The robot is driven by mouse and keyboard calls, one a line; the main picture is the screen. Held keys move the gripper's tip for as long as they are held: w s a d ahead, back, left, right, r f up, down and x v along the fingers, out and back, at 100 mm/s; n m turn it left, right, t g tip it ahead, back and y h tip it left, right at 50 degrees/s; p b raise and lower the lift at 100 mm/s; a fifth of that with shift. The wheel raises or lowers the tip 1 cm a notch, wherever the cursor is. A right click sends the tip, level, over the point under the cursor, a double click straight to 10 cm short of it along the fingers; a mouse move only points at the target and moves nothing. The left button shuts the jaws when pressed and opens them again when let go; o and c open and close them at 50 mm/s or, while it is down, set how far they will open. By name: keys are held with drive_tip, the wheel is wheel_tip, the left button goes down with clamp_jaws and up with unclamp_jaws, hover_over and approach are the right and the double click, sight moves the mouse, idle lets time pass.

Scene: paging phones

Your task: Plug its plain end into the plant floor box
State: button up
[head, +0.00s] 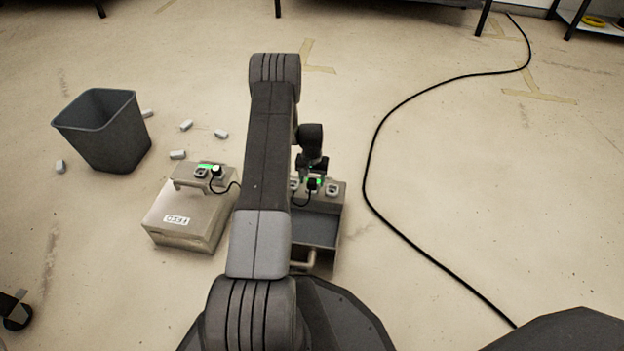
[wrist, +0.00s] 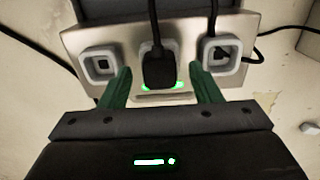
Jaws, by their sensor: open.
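A floor box (head: 327,230) stands under my arm. In the wrist view its face (wrist: 75,40) has a left socket (wrist: 100,62) that looks empty and a middle socket holding a black plug (wrist: 160,70) beside a green light. A black cord passes over the right socket (wrist: 222,62); I cannot tell whether it enters it. My gripper (wrist: 165,88) is open, its green fingers on either side of the black plug with gaps showing. The box label is unclear.
A dark bin (head: 105,130) stands at left, with several small grey blocks (head: 221,134) near it. A long black cable (head: 367,170) curves across the floor at right. Dark furniture legs stand at the back. Open floor lies at right.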

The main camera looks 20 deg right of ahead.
wheel_tip(320, 180, up, 14)
drive_tip(key=p, duration=0.5)
drive_tip(key=shift+f, duration=0.1)
drive_tip(key=shift+c, duration=0.5)
idle(0.9)
